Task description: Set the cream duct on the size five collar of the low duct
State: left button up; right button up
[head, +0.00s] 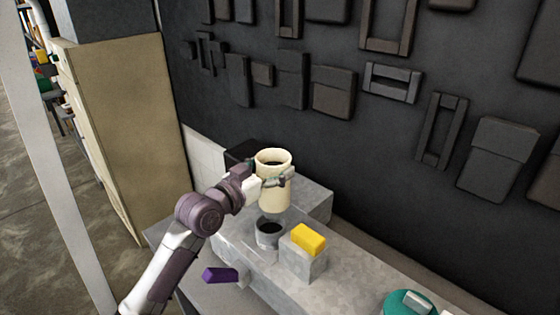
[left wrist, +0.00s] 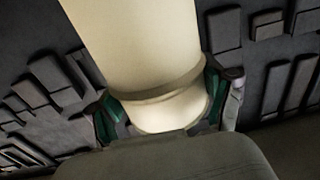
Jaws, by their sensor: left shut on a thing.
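The cream duct (head: 273,190) is an upright open-topped cylinder in the head view. My left gripper (head: 272,182) is shut on its side and holds it above the low duct. In the left wrist view the cream duct (left wrist: 135,40) fills the middle, between the two green-padded fingers (left wrist: 165,110). The low duct (head: 330,290) is a long grey metal body. A short round grey collar (head: 268,241) with a dark opening stands on it, just below the cream duct; a gap seems to show between them. I cannot read a size mark. My right gripper is out of view.
A yellow block (head: 308,237) sits on a square grey stub right of the collar. A purple piece (head: 219,275) is at the left side. A green round thing (head: 410,303) is at bottom right. A dark wall with panels rises behind; a tan cabinet (head: 130,120) stands left.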

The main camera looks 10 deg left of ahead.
aim_at(274, 202)
pick_arm(q)
jog(key=shift+s+a+f+b, duration=0.5)
jog(key=shift+s+f+b, duration=0.15)
jog(key=shift+s+b, duration=0.2)
notch_tip(274, 202, down, 3)
jog(key=shift+w+d+r+b, duration=0.1)
jog(key=shift+w+d+b, duration=0.05)
jog(key=shift+b, duration=1)
jog(key=shift+w+f, duration=0.15)
jog(key=shift+f, duration=0.2)
jog(key=shift+f+b, duration=0.15)
jog(key=shift+b, duration=0.2)
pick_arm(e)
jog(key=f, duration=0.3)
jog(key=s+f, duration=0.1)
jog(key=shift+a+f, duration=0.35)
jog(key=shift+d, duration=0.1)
pick_arm(q)
jog(key=shift+s, duration=0.2)
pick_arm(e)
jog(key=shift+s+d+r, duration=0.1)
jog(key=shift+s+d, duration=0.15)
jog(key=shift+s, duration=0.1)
